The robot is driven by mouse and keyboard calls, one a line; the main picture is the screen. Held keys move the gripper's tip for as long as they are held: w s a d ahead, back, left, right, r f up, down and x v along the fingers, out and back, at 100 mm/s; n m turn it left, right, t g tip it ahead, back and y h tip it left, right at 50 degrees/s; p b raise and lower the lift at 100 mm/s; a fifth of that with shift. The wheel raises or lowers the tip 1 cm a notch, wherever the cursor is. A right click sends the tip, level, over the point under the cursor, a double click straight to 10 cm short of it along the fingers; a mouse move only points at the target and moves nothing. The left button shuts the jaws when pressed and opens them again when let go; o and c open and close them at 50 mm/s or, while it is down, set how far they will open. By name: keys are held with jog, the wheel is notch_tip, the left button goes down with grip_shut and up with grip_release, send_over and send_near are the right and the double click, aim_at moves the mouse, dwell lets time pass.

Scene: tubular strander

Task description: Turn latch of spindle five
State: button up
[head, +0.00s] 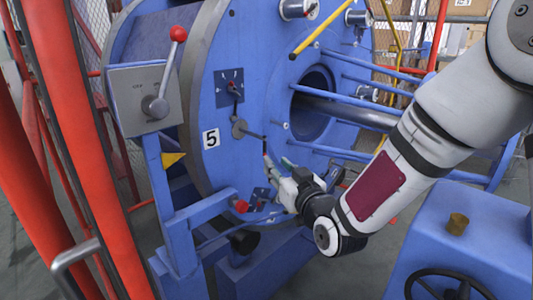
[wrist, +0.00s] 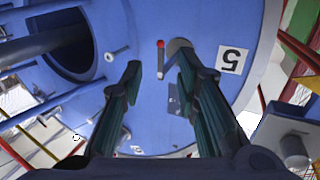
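The latch by the white "5" label is a grey round hub (head: 239,128) with a thin arm reaching right and down on the blue disc (head: 205,90). The label (wrist: 232,60) appears upside down to the right. My gripper (head: 269,160) is at the arm's outer end, low and right of the hub. In the wrist view my gripper (wrist: 158,62) is open, fingers apart on either side of the pin. Contact cannot be told.
A grey box with a red-knobbed lever (head: 150,95) stands left of the disc. A dial plate (head: 230,86) sits above the hub. A yellow bar (head: 318,30) and blue tubes (head: 370,90) lie at right. Red posts (head: 85,140) flank the left. A blue handwheel cabinet (head: 455,240) stands at lower right.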

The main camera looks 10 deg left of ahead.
aim_at(265, 153)
jog(key=x, duration=0.9)
jog(key=shift+b, duration=0.3)
jog(key=shift+c, duration=0.3)
grip_shut()
